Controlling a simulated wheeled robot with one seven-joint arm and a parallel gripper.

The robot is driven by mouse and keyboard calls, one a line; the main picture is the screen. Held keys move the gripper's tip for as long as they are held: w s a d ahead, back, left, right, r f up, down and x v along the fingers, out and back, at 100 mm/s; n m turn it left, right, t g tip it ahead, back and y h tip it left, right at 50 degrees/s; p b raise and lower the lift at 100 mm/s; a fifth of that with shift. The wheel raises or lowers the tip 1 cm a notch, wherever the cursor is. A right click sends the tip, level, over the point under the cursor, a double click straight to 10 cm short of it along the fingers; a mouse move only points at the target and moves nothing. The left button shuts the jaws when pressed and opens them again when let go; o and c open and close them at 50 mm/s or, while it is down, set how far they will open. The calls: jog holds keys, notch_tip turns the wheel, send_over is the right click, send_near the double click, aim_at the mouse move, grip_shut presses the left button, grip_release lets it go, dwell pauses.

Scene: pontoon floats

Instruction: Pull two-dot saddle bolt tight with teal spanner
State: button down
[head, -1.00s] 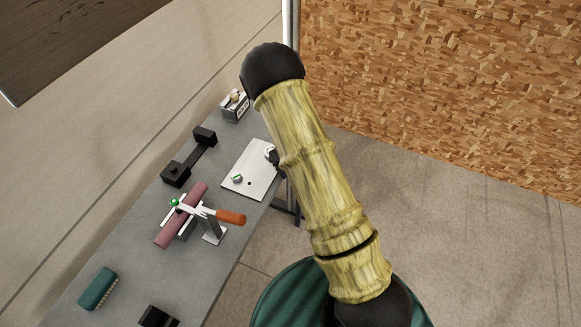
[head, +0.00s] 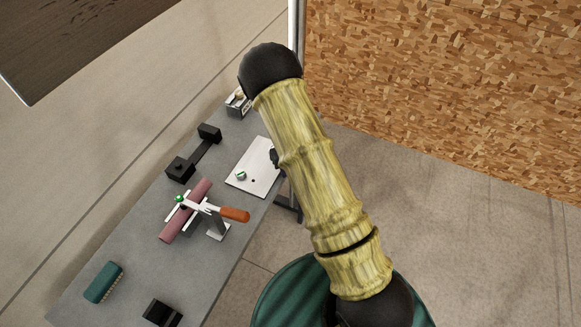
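A pink-red cylinder (head: 187,212) lies across a pale metal support on the grey bench. A green-topped bolt (head: 179,198) shows at its upper left side. A spanner-like tool with an orange handle (head: 235,215) has its pale head beside the cylinder; I cannot tell whether it touches the bolt. A second green-topped bolt (head: 241,175) is on a pale plate (head: 262,155). The dots are too small to read. No teal spanner is clearly visible. My gripper is mostly hidden behind my arm; only a dark part (head: 274,159) shows over the plate's right edge.
A black bracket with two blocks (head: 181,168) stands behind the cylinder. A small metal box (head: 238,103) is at the bench's far end. A teal brush (head: 103,283) and a black block (head: 163,313) lie at the near end. Bare bench (head: 140,260) lies between them and the cylinder.

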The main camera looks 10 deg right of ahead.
jog(key=shift+a+r+p, duration=0.1)
jog(key=shift+a+p, duration=0.15)
jog(key=shift+p, duration=0.1)
jog(key=shift+d, duration=0.15)
dwell(0.6)
jog(key=shift+w+d+n, duration=0.15)
jog(key=shift+d+n, duration=0.15)
jog(key=shift+d, duration=0.15)
